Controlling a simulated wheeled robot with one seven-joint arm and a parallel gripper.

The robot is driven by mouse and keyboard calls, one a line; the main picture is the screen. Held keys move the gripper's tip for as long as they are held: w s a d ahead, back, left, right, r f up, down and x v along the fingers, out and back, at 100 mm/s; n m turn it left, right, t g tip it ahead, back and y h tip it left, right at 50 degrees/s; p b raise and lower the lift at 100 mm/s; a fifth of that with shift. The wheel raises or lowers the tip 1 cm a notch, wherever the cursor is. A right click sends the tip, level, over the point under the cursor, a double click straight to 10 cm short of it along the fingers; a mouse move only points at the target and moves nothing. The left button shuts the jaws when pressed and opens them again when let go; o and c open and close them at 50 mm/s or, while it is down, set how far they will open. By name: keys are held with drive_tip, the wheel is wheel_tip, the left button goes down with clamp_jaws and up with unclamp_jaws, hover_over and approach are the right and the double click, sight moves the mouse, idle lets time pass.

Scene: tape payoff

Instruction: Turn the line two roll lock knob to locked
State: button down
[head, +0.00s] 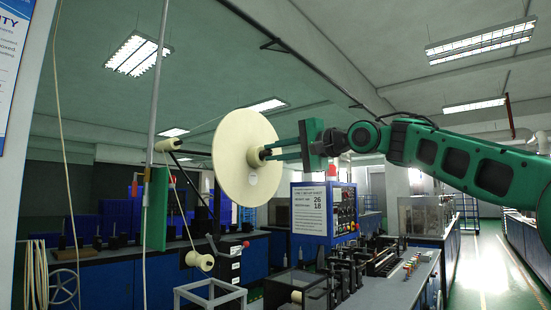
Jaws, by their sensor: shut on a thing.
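A large cream roll disc (236,140) stands upright, mounted on a dark arm of the payoff stand. A small cream knob (253,157) sticks out at the middle of the disc and faces my gripper. My gripper (267,153) reaches in from the right on a green arm. Its two long green fingers are shut on the knob at the hub. The fingertips hide part of the knob, and I cannot tell its lock position from here.
A blue control cabinet (309,240) with a white sign stands right of the disc. Below are a dark bench with rollers (345,275) and a grey frame (210,298). A thin pole (155,130) rises at left. The aisle (485,270) at right is clear.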

drive_tip(key=shift+w+d, duration=0.25)
drive_tip(key=c, duration=1.7)
unclamp_jaws()
drive_tip(key=shift+o, duration=0.2)
drive_tip(key=shift+a, duration=0.1)
drive_tip(key=shift+s, duration=0.15)
drive_tip(key=v, duration=1)
drive_tip(key=shift+d, duration=0.3)
drive_tip(key=shift+f, duration=0.1)
